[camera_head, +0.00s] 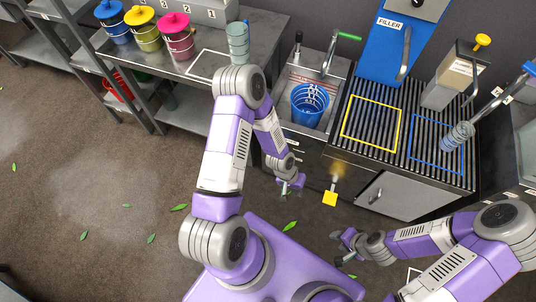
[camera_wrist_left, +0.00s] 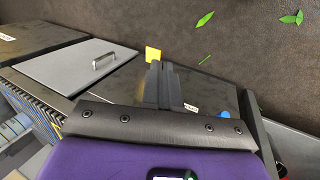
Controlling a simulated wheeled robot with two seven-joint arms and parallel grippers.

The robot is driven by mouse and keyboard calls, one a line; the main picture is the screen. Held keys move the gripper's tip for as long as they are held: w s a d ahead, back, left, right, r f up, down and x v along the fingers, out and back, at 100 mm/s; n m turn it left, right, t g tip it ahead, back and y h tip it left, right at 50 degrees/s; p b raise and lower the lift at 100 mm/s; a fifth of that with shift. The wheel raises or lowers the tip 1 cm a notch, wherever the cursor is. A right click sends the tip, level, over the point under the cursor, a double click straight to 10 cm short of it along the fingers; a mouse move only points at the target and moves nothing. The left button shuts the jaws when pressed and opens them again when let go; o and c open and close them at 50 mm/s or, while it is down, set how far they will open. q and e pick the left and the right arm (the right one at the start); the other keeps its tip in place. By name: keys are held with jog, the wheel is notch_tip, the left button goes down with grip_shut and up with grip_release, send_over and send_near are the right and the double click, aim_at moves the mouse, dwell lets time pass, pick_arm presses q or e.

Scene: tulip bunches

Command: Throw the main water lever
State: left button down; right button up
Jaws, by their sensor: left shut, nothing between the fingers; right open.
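A lever with a yellow square grip (camera_head: 330,198) sticks out from the front of the counter below the sink, with a glowing spot at its base; I take it to be the main water lever. My left gripper (camera_head: 293,187) is shut and empty, a little left of the yellow grip and apart from it in the head view. In the left wrist view the shut fingers (camera_wrist_left: 160,85) point towards the yellow grip (camera_wrist_left: 153,54), which shows partly behind their tips. My right gripper (camera_head: 343,243) is open and empty, low above the floor at the lower right.
A blue bucket (camera_head: 310,103) stands in the sink under a green-handled tap. A grey cabinet door (camera_head: 402,192) with a handle is right of the lever. Lidded buckets (camera_head: 142,25) stand on the left bench (camera_head: 262,25). The floor in front is open, with scattered leaves.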

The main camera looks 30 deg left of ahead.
pick_arm(q)
jog(key=w+a+f+y+b, duration=0.2)
jog(key=w+a, duration=0.5)
jog(key=a, duration=0.3)
jog(key=w+a+f+y+b, duration=0.1)
jog(key=w+a+f+y, duration=0.1)
jog(key=w+a, duration=0.6)
jog(key=f+b, duration=0.1)
jog(key=f, duration=0.2)
jog(key=f+b, duration=0.1)
jog(key=f, duration=0.2)
jog(key=f+b, duration=0.1)
jog(key=f, duration=0.2)
jog(key=shift+s+a+f, duration=0.2)
jog(key=shift+a+f, duration=0.05)
jog(key=shift+f, duration=0.05)
pick_arm(e)
notch_tip(320, 180, down, 7)
pick_arm(q)
jog(key=shift+s, duration=0.1)
pick_arm(e)
jog(key=shift+d+r, duration=0.1)
jog(key=shift+r, duration=0.05)
